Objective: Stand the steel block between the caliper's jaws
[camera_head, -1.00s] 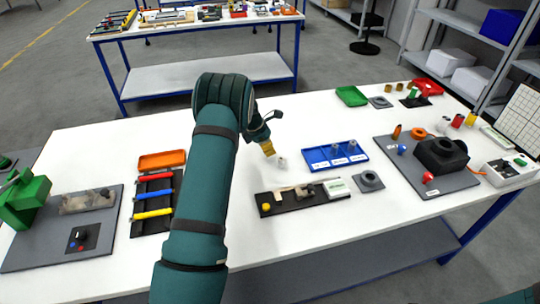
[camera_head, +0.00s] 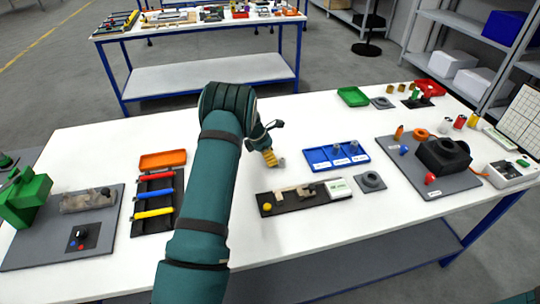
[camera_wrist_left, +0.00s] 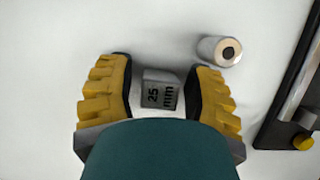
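The steel block (camera_wrist_left: 160,93), marked 25 mm, stands on the white table between the fingers of my left gripper in the left wrist view. My left gripper (camera_wrist_left: 160,97) is open around it, with a narrow gap at each side. In the head view this gripper (camera_head: 270,158) is low at the table behind the caliper, and its fingers hide the block. The caliper (camera_head: 300,196) lies on a dark base with tan jaws, a yellow knob at the left and a pale display at the right. My right gripper is not in view.
A small pale cylinder with a dark hole (camera_wrist_left: 219,50) stands close beside the right finger. A blue tray (camera_head: 336,156) and a grey ring-topped part (camera_head: 370,181) lie to the right. A dark rack with coloured bars (camera_head: 153,205) lies left of my arm.

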